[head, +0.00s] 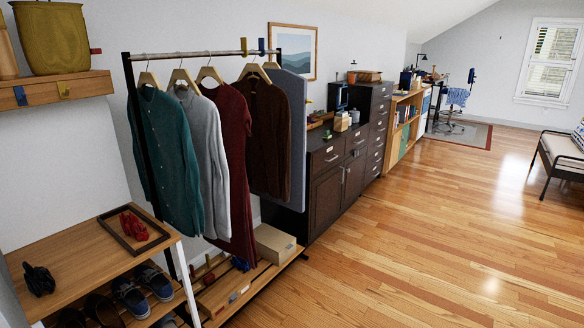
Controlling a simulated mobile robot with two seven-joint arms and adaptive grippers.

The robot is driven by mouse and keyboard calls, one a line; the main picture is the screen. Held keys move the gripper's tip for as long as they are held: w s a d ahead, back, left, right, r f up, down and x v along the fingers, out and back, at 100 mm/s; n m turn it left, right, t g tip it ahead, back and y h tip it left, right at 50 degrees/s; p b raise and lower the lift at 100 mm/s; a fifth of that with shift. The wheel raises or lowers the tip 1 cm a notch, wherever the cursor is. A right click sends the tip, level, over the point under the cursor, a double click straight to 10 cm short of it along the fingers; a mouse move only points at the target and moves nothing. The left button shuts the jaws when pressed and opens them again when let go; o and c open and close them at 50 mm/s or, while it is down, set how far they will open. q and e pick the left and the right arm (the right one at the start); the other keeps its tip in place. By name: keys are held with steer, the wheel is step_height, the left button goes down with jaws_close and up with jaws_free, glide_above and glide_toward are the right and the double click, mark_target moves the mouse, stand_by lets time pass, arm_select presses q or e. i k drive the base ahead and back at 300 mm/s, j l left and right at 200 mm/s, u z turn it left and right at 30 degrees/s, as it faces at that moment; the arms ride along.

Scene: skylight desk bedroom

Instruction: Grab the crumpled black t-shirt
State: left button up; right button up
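A small crumpled black item (39,279), which looks like the black t-shirt, lies on the left end of a wooden shelf top (75,268) at the lower left of the head view. It is bunched up, and its folds are too small to make out clearly. Nothing touches it. Neither of my grippers shows in the head view.
A dark tray (152,247) with a red crumpled item (134,226) sits on the same shelf top. Shoes (130,297) stand on the level below. A clothes rack (200,54) with hanging garments stands beside it.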

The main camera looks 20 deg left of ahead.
mark_target(38, 280)
steer(key=i+u, duration=0.5)
steer(key=i+l+u, duration=0.3)
steer(key=i+u, duration=0.15)
steer(key=i, duration=0.15)
